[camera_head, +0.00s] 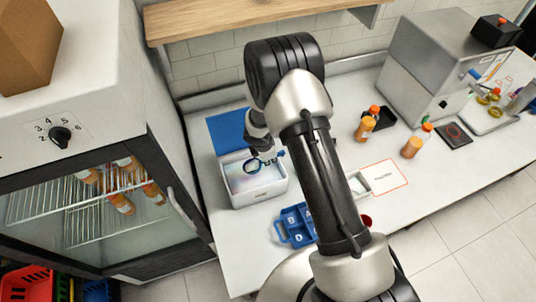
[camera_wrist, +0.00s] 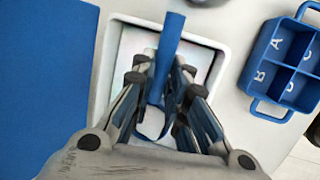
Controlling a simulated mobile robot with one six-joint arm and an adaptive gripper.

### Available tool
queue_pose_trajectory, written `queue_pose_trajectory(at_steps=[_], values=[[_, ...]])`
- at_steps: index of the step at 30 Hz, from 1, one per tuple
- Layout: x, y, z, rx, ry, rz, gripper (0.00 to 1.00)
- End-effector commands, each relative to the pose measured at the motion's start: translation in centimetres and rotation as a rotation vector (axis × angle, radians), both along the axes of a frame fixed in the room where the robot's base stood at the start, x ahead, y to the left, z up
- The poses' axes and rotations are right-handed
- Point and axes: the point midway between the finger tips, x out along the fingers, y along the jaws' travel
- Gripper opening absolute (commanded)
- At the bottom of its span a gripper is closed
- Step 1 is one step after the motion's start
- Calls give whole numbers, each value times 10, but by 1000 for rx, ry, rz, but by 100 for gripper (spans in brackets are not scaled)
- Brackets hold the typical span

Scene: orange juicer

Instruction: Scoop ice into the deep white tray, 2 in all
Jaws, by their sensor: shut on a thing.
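My gripper (camera_head: 265,152) is over the open white ice box (camera_head: 262,195), shut on the blue handle of a scoop (camera_wrist: 168,45). The box holds a pale, bluish-white surface. A small white tray (camera_head: 362,191), partly hidden behind my arm, lies to the right; its depth and contents are unclear.
A blue lid (camera_head: 228,130) lies behind the box, and a blue compartment tray (camera_head: 297,226) stands to its front right. Juice bottles (camera_head: 365,128), a steel machine (camera_head: 435,65) and a red-outlined sheet (camera_head: 385,175) are farther right. The fridge (camera_head: 85,195) borders the left.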

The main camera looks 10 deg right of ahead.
Motion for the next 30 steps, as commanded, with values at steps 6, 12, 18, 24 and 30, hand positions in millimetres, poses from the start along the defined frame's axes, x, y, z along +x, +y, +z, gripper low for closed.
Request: queue_pose_trajectory(at_steps=[6, 12, 18, 24, 30], values=[[1, -2, 14, 30, 5, 0, 0], [1, -3, 20, 53, 12, 0, 0], [1, -4, 27, 75, 15, 0, 0], [1, -4, 32, 93, 18, 0, 0], [1, -5, 33, 102, 19, 1, 0]])
